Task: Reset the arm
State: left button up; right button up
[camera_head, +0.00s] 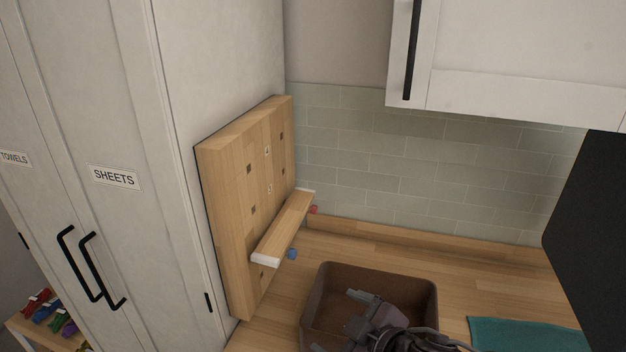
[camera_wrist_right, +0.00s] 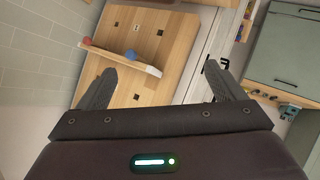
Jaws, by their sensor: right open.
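My right gripper (camera_head: 364,311) is over the brown bin (camera_head: 318,293) on the wooden counter in the head view. In the right wrist view its two fingers (camera_wrist_right: 160,90) stand wide apart with nothing between them in their grip. The bin's inside is partly hidden by the gripper and arm. My left gripper is in neither view.
A wooden board (camera_head: 232,190) with a small shelf (camera_head: 284,228) leans against the white cabinet (camera_head: 122,230). A blue ball (camera_head: 292,254) and a red one (camera_head: 313,209) show beside the shelf. A teal cloth (camera_head: 522,335) lies right of the bin. A wall cabinet (camera_head: 520,60) hangs above.

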jog(key=s+d+f+m+g+h, duration=0.7)
jog(key=s+d+f+m, duration=0.4)
jog(key=s+d+f, duration=0.35)
notch_tip(320, 180, down, 35)
jog(key=s+b, duration=0.2)
jog(key=b, duration=0.4)
jog(key=s+d+f+g+b, duration=0.1)
jog(key=s+d+f+b, duration=0.1)
jog(key=s+f, duration=0.7)
jog(key=s+d+f+g+b, duration=0.1)
jog(key=s+f+b, duration=0.1)
jog(key=s+f, duration=0.7)
notch_tip(320, 180, down, 3)
jog(key=shift+s+d+f+n, duration=0.2)
jog(key=shift+s+d+n, duration=0.1)
jog(key=shift+s+d, duration=0.1)
